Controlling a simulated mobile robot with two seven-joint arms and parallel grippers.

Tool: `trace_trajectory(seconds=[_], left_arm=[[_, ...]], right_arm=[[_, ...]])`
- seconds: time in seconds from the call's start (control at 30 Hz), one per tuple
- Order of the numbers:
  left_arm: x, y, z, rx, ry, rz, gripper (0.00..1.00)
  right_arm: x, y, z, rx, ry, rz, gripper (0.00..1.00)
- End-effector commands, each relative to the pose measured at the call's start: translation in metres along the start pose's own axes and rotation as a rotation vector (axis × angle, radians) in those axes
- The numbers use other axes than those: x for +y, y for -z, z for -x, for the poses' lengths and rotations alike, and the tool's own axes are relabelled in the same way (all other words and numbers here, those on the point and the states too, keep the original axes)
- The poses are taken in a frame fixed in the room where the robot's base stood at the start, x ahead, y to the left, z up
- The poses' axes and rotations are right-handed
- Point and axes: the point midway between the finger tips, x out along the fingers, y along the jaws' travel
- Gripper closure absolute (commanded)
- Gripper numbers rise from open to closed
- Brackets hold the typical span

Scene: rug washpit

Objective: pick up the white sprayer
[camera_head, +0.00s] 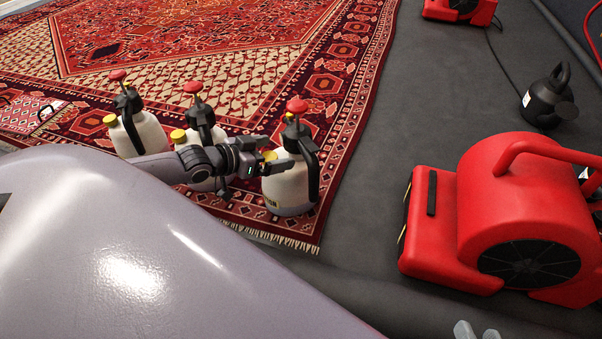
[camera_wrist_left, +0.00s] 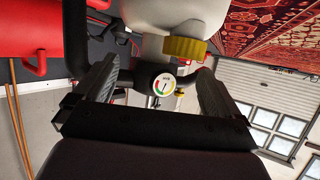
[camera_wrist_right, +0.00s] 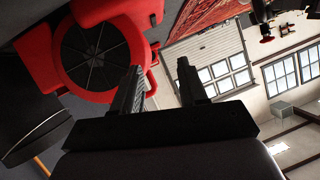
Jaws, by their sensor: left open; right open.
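Three white sprayers with black tops, red knobs and yellow caps stand upright in a row on the rug: a left one (camera_head: 150,135), a middle one (camera_head: 183,149), partly hidden by my left arm, and a right one (camera_head: 287,188). My left gripper (camera_head: 276,160) is open at the upper part of the right sprayer. In the left wrist view, a black neck with a round gauge (camera_wrist_left: 164,84) lies between or just beyond the open fingers (camera_wrist_left: 155,85), below a yellow cap (camera_wrist_left: 185,48). Contact cannot be told. My right gripper (camera_wrist_right: 160,85) is open and empty; its tips (camera_head: 476,331) show at the head view's bottom edge.
A large red blower (camera_head: 525,215) stands at the right, with another (camera_head: 460,8) at the far back. A black jug (camera_head: 547,100) stands on the dark floor behind. The patterned rug (camera_head: 330,90) has a fringed near edge. Dark floor between rug and blower is clear.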

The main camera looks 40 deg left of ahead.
Motion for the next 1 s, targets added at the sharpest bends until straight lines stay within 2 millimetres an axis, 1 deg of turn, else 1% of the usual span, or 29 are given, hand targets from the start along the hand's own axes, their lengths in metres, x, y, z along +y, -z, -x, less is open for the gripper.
trace_trajectory(seconds=[0.1,0.37,0.47,0.6,0.7,0.83,1.0], left_arm=[[0.001,-0.002,-0.009,0.001,0.0,0.0,0.02],[0.001,-0.001,-0.024,0.001,0.0,0.001,0.02],[0.003,-0.002,-0.035,0.003,-0.001,0.0,0.02],[0.005,-0.001,-0.052,0.002,0.0,0.0,0.02],[0.005,0.0,-0.06,0.001,0.0,0.0,0.02],[0.005,0.001,-0.067,0.001,0.0,0.0,0.02],[0.005,0.002,-0.069,-0.001,-0.001,0.0,0.02]], right_arm=[[-0.002,-0.003,-0.004,0.007,0.017,-0.016,0.57],[-0.008,-0.004,-0.009,0.019,0.053,-0.051,0.57],[-0.012,-0.005,-0.014,0.03,0.08,-0.073,0.57],[-0.006,-0.008,-0.01,0.058,0.058,-0.028,0.57],[-0.003,-0.008,-0.008,0.075,0.043,-0.001,0.57],[0.0,-0.006,-0.006,0.089,0.031,0.022,0.57],[0.0,-0.005,-0.004,0.094,0.027,0.029,0.57]])
